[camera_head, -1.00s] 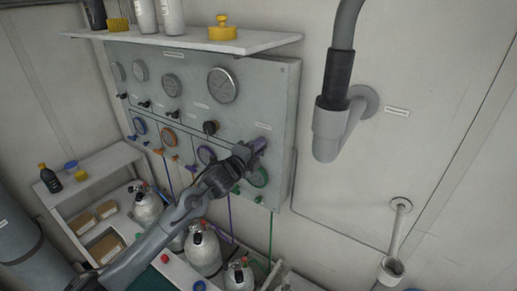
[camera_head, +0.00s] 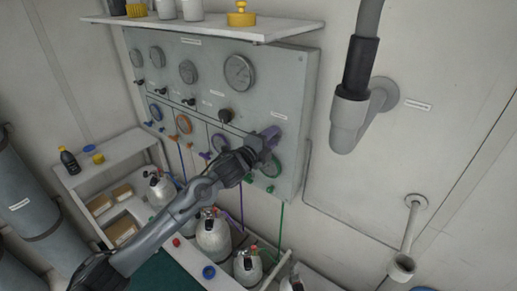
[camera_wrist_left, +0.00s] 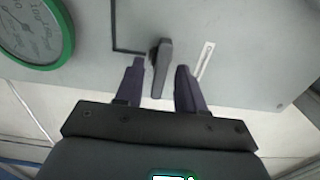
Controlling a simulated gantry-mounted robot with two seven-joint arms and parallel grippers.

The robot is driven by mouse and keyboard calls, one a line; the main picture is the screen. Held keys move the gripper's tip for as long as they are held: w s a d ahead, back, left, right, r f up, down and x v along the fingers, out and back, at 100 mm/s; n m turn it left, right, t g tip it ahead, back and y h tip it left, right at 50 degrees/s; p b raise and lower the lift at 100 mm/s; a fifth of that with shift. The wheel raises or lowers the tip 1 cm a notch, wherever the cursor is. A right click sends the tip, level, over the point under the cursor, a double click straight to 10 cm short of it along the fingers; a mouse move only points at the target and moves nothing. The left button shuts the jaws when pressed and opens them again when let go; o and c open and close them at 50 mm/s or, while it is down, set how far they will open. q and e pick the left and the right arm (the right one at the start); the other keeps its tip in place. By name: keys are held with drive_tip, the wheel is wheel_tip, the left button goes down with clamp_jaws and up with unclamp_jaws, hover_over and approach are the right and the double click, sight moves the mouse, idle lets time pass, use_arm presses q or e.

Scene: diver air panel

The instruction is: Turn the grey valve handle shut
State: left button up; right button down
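The grey valve handle (camera_wrist_left: 160,68) shows in the left wrist view, a short dark-grey lever on the light grey panel (camera_wrist_left: 235,50). It points up and down in that picture. My left gripper (camera_wrist_left: 160,86) is open, with one purple finger to each side of the lever and a visible gap on both sides. In the head view my left gripper (camera_head: 270,139) is at the lower right of the panel, beside a green-rimmed gauge, and it hides the handle there. My right gripper is not in view.
A green-rimmed gauge (camera_wrist_left: 35,30) is left of the handle. A shelf (camera_head: 215,27) with bottles and a yellow item overhangs the panel. A thick grey pipe (camera_head: 352,105) is to the right. Gas cylinders (camera_head: 213,236) stand below. Bare wall lies between panel and pipe.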

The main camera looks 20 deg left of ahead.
use_arm(q)
drive_tip(key=b+v, duration=0.1)
drive_tip(key=v, duration=0.8)
drive_tip(key=shift+s, duration=0.35)
drive_tip(key=shift+f, duration=0.15)
